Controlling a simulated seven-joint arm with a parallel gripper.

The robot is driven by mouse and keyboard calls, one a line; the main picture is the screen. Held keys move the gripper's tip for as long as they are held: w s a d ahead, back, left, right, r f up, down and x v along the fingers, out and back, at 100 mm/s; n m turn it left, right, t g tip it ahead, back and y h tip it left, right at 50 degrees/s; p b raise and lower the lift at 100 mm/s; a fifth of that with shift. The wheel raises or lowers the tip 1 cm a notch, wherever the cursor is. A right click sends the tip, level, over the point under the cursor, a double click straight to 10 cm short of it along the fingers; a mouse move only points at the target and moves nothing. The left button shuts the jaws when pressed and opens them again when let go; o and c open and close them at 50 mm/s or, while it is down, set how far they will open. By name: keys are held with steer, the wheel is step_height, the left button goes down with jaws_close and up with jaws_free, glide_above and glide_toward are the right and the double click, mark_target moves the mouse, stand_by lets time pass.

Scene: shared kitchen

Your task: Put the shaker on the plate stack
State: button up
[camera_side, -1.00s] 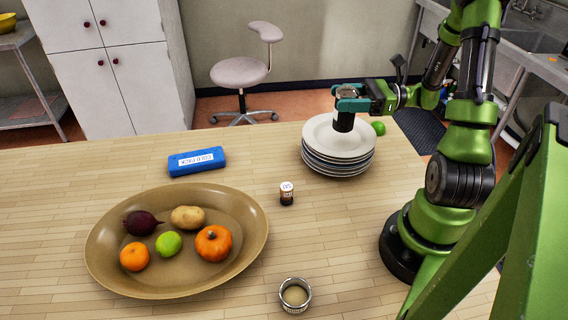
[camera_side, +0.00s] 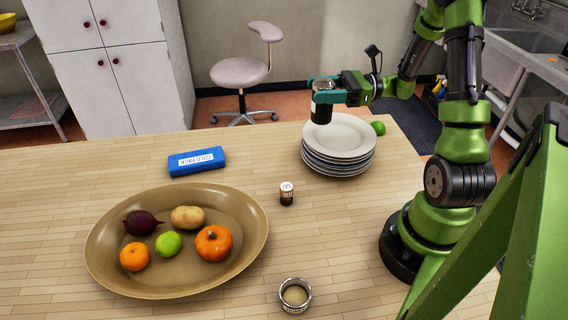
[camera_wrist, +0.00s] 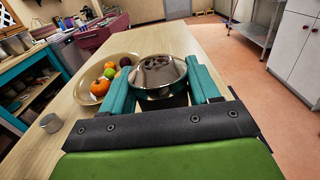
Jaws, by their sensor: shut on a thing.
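The shaker (camera_side: 321,109), dark-bodied with a clear or metallic top, is gripped upright in my gripper (camera_side: 324,95). In the side view it overlaps the far left rim of the plate stack (camera_side: 340,166) and appears raised above it; the exact gap is hard to judge. The stack has several pale and dark-rimmed plates, with the top plate bare. In the wrist view, the shaker's round metal top (camera_wrist: 159,73) sits between the teal fingers of my gripper (camera_wrist: 163,82); the plate stack is not visible there.
A small brown-labelled jar (camera_side: 287,195), a blue cold pack (camera_side: 197,161), an oval platter (camera_side: 250,250) of produce and a small metal cup (camera_side: 295,294) are on the table. Bare wood surrounds them.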

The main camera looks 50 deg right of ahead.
steer(key=shift+w+d, duration=0.25)
steer(key=shift+w, duration=0.45)
steer(key=shift+w+d+f, duration=0.1)
steer(key=shift+w+f, duration=0.1)
steer(key=shift+f, duration=0.75)
steer(key=shift+w+d+f, duration=0.1)
steer(key=shift+w+f, duration=0.05)
steer(key=shift+f, duration=0.75)
steer(key=shift+f, duration=0.1)
steer(key=o, duration=1.2)
steer(key=shift+s+d, duration=0.2)
steer(key=shift+s, duration=0.05)
steer(key=v, duration=1.1)
steer(key=shift+s+d, duration=0.1)
steer(key=shift+s, duration=0.05)
